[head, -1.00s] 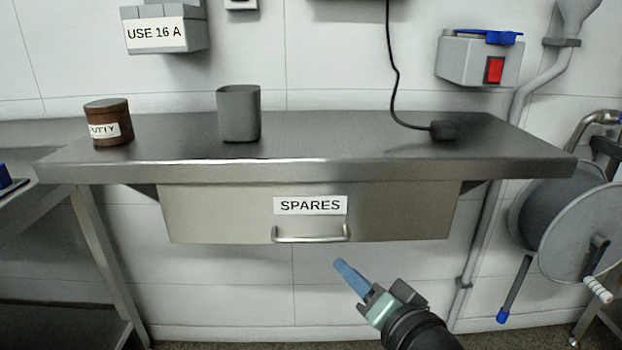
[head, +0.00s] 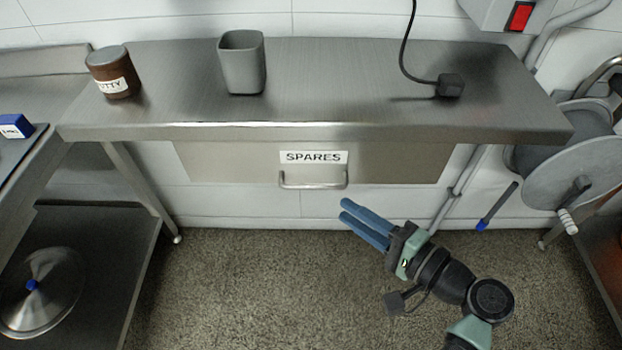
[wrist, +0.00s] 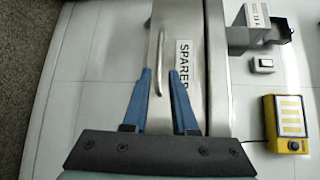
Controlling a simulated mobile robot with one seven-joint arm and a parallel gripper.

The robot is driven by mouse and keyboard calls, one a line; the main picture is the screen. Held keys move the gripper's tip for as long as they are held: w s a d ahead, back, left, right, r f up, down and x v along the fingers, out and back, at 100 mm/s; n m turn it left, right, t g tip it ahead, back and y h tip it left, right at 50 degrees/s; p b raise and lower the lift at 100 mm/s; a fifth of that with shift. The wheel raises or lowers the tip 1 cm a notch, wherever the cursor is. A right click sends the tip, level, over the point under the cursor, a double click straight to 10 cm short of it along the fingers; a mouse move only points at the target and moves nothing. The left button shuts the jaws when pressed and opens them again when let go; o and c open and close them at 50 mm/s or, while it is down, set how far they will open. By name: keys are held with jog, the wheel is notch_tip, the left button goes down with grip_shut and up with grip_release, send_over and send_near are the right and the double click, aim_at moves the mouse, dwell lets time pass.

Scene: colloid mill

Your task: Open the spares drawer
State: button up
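The spares drawer (head: 230,165) hangs under the steel bench, shut, with a white SPARES label (head: 313,157) and a metal bar handle (head: 313,181) on its front. In the wrist view the drawer front (wrist: 182,113) stands on its side, with the handle (wrist: 161,62) running up and down beyond the fingers. My gripper (head: 345,210) is in front of the drawer, below and to the right of the handle. Its two blue fingers are apart with nothing between them. In the wrist view the gripper (wrist: 160,73) also shows open. The fingers do not appear to touch the handle.
The steel bench top (head: 340,85) carries a brown putty jar (head: 113,73), a grey cup (head: 242,63) and a black plug (head: 450,85) on a cable. A hose reel (head: 580,170) is at the right. A lower bench with a shelf stands left. The floor in front is clear.

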aim_at(310, 185)
jog(key=b+x, duration=0.1)
jog(key=x, duration=0.9)
jog(key=shift+w+a+f+b, duration=0.1)
jog(key=shift+w+a+b, duration=0.1)
jog(key=shift+b, duration=0.15)
grip_shut()
dwell(0.8)
